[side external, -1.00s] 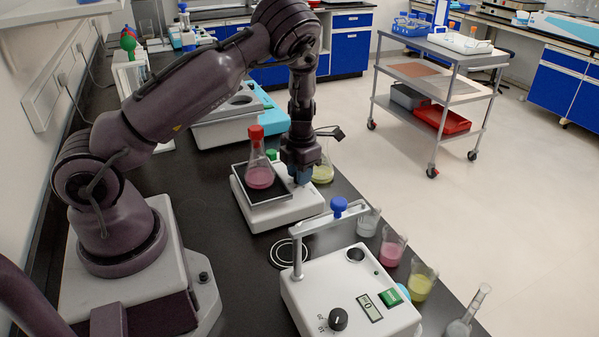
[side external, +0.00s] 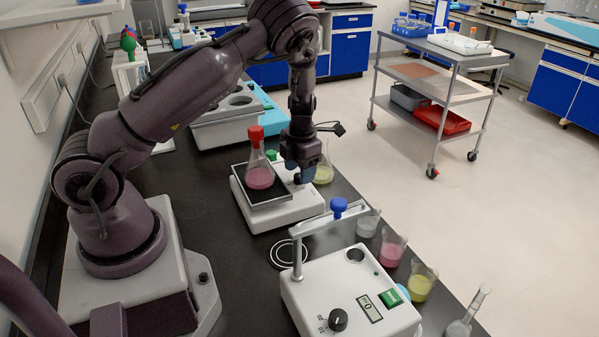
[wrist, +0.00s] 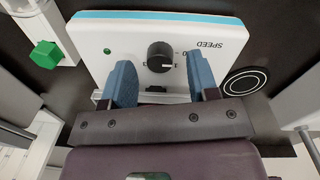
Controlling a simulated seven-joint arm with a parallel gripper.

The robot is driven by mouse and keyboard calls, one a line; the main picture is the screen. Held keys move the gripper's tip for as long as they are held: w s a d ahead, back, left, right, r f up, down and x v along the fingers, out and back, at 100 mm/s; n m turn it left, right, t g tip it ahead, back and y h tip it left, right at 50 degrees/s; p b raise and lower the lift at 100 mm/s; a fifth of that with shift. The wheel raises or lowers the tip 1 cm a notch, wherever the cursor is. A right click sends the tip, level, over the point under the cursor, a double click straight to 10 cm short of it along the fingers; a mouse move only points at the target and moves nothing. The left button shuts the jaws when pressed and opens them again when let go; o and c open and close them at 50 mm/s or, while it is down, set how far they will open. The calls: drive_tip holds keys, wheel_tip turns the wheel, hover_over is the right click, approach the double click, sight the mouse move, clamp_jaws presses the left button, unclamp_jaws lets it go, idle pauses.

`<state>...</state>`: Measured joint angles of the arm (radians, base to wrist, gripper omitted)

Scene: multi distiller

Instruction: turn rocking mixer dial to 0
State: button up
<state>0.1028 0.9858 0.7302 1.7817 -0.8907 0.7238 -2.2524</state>
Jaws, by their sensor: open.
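The rocking mixer (side external: 285,213) is a white box with a black platform in the side view. The wrist view shows its white panel (wrist: 110,45) marked SPEED, with a round black dial (wrist: 160,57). A pale pointer line on the dial points to the right. A partly hidden mark, perhaps a 0, stands right of the dial. My gripper (side external: 304,172) is at the mixer's right side. In the wrist view its two blue fingers (wrist: 160,66) are apart, one on each side of the dial, with gaps visible. Contact or depth is hard to judge.
A flask with pink liquid and a red stopper (side external: 260,172) stands on the mixer's platform. A white meter with a post (side external: 345,290) is in front. Several beakers (side external: 392,250) line the bench edge. A ringed mark (wrist: 245,81) lies beside the mixer.

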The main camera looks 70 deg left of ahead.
wheel_tip(320, 180, up, 12)
drive_tip(key=shift+d+f, duration=0.15)
drive_tip(key=shift+d, duration=0.1)
idle(0.3)
drive_tip(key=s+d+r+m+h, duration=0.15)
drive_tip(key=s+d+m, duration=0.35)
drive_tip(key=m, duration=0.7)
drive_tip(key=s+d+r+m+h, duration=0.1)
drive_tip(key=s+d+r+m, duration=0.35)
drive_tip(key=m, duration=0.85)
drive_tip(key=s+d+r+m+t+y, duration=0.2)
drive_tip(key=s+d+r+m+t, duration=0.3)
drive_tip(key=s+d+r+m, duration=0.3)
wheel_tip(320, 180, up, 3)
drive_tip(key=d+m, duration=0.1)
drive_tip(key=m, duration=0.4)
drive_tip(key=shift+m+t, duration=0.3)
drive_tip(key=shift+t, duration=0.1)
